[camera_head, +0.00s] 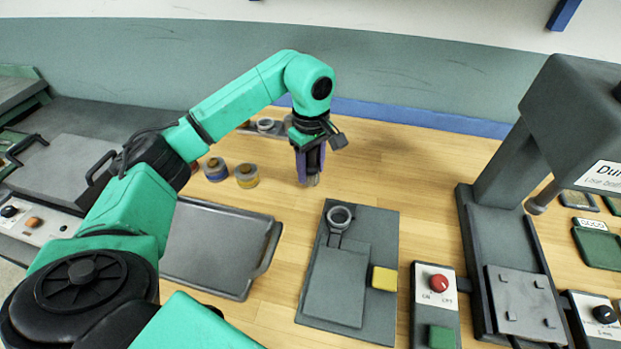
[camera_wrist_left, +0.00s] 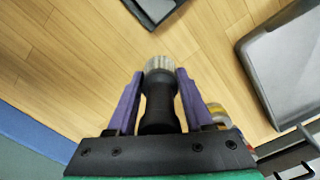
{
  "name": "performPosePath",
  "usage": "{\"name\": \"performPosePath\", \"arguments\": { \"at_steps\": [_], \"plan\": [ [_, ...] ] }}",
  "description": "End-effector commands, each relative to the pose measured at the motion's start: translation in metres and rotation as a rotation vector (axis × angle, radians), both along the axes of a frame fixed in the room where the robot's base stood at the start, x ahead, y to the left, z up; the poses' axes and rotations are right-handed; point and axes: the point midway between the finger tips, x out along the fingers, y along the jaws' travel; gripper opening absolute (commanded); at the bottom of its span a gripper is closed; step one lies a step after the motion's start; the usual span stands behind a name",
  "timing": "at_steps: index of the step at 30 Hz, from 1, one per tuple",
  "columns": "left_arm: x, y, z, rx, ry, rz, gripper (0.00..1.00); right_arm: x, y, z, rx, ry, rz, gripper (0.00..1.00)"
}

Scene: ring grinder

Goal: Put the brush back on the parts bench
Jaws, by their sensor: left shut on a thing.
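My left gripper (camera_head: 310,172) is over the back middle of the wooden bench (camera_head: 420,160), pointing down. It is shut on the brush (camera_wrist_left: 159,98), which shows in the left wrist view between the purple fingers as a dark handle with a pale bristle end pointing away from the gripper. I cannot tell whether the tip touches the wood. My right gripper is not in view.
Two small jars, one blue-banded (camera_head: 215,169) and one yellow-banded (camera_head: 247,176), stand left of the gripper. A grey tray (camera_head: 215,245), a dark fixture plate (camera_head: 375,225) with a ring holder, a red-button box (camera_head: 437,290) and a tall press (camera_head: 490,250) stand nearer. Wood right of the gripper is clear.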

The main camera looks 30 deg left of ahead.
Motion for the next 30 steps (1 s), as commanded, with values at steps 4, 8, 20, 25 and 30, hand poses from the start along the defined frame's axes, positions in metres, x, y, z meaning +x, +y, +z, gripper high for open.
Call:
{"name": "performPosePath", "arguments": {
  "at_steps": [4,8,20,25,30],
  "plan": [
    [-0.001,0.0,-0.027,0.0,0.004,0.0,0.0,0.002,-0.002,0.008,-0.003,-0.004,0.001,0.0],
    [-0.001,0.0,-0.039,0.0,0.001,0.0,0.0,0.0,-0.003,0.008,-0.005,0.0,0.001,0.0],
    [0.0,0.0,-0.041,0.0,0.001,0.0,0.81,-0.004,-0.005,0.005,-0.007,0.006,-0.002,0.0],
    [0.0,0.0,-0.041,0.0,0.001,0.0,0.81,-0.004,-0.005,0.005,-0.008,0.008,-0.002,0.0],
    [0.0,0.0,-0.036,0.001,-0.001,0.0,0.81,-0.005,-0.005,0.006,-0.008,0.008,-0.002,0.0]
  ]
}}
